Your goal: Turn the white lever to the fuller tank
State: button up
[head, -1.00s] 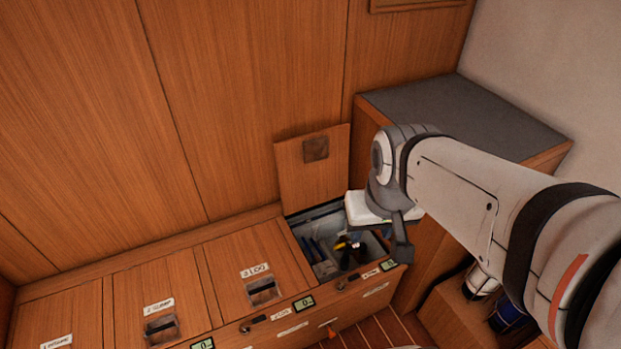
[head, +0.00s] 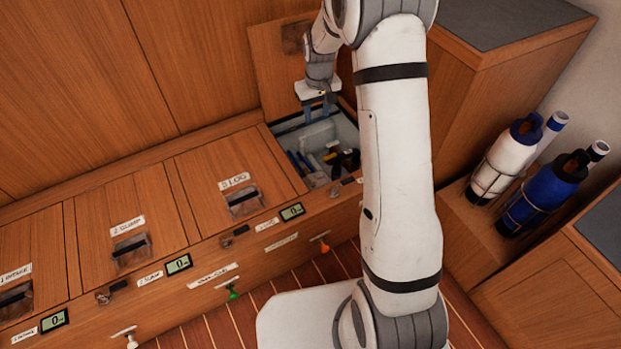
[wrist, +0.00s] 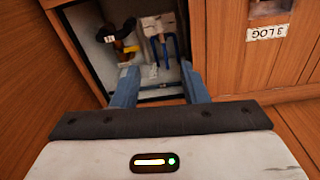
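My gripper (head: 318,108) is above the back of an open locker (head: 290,124) in the head view. Its two blue fingers are spread apart with nothing between them in the wrist view (wrist: 159,88). A small white handle (head: 131,338) shows low on the bench front at the bottom of the head view, far from my gripper; I cannot tell if it is the white lever. A white cylinder (head: 503,162) and a blue cylinder (head: 541,192) stand in wire holders at the right; whether these are the tanks, and their fill, I cannot tell.
The locker holds a blue U-shaped piece (wrist: 169,46), a yellow and black item (wrist: 127,48) and other small things. Its lid (head: 275,70) stands raised. A green handle (head: 232,292) and an orange handle (head: 323,245) are on the bench front. Closed lids lie left.

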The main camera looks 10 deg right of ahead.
jog(key=n+b, duration=0.1)
jog(key=b, duration=0.7)
send_over(312, 179)
notch_tip(312, 179, down, 31)
jog(key=shift+g, duration=0.4)
notch_tip(312, 179, down, 8)
jog(key=b, duration=0.3)
jog(key=shift+w+f, duration=0.1)
jog(key=shift+f, duration=0.1)
grip_shut()
